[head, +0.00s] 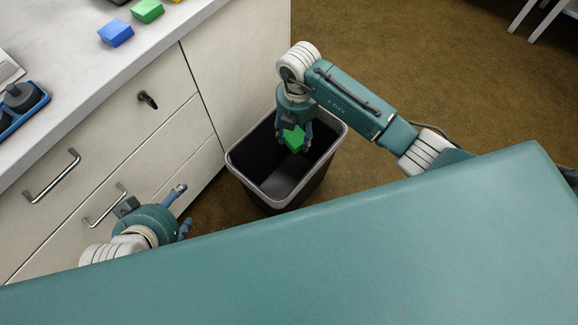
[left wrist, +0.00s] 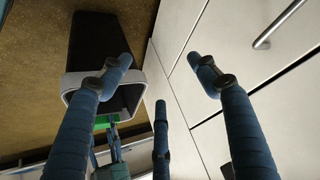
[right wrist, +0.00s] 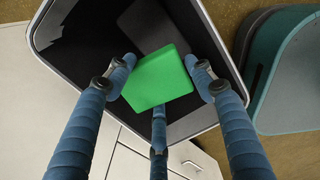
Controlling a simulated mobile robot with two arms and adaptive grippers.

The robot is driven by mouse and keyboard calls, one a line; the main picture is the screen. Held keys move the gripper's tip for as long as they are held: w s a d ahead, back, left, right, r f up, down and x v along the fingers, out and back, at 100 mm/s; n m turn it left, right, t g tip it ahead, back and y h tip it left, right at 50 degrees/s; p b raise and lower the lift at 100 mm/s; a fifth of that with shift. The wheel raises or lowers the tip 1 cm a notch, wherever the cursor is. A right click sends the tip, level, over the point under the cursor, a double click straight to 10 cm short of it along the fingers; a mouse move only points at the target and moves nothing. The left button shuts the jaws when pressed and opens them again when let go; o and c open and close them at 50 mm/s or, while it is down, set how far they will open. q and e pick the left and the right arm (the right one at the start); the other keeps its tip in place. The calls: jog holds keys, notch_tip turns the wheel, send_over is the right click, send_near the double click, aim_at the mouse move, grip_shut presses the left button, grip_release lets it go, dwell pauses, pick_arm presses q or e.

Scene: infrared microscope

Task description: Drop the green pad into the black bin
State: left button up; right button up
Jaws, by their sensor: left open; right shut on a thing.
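The green pad (head: 294,138) is held by my right gripper (head: 293,143) over the mouth of the black bin (head: 236,160). In the right wrist view the pad (right wrist: 157,79) sits between the fingers of my right gripper (right wrist: 158,82), with the dark inside of the bin (right wrist: 85,45) beyond it. My left gripper (head: 183,208) is open and empty, to the left of the bin, near the drawers. In the left wrist view its fingers (left wrist: 160,75) are spread, and the bin (left wrist: 137,60) and a bit of green (left wrist: 105,121) show past them.
A white counter (head: 75,75) with drawers stands at the left, beside the bin. On it lie a blue pad (head: 115,33), another green pad (head: 147,10) and a blue tray (head: 25,115). Drawer handles (head: 52,176) stick out near my left gripper. Brown floor (head: 400,50) is open behind my right arm.

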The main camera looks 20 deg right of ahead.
jog(key=shift+f+b, duration=1.2)
jog(key=shift+f, duration=0.05)
pick_arm(q)
jog(key=w+d+r+t+h, duration=0.1)
jog(key=w+d+r+t, duration=0.3)
jog(key=w+r+t, duration=0.3)
jog(key=shift+w+d+r+h, duration=0.15)
jog(key=shift+w+r+h, duration=0.25)
jog(key=shift+w+r, duration=1.7)
jog(key=shift+s+r, duration=0.25)
pick_arm(e)
jog(key=o, duration=1.2)
notch_tip(320, 180, up, 12)
jog(key=shift+f, duration=0.1)
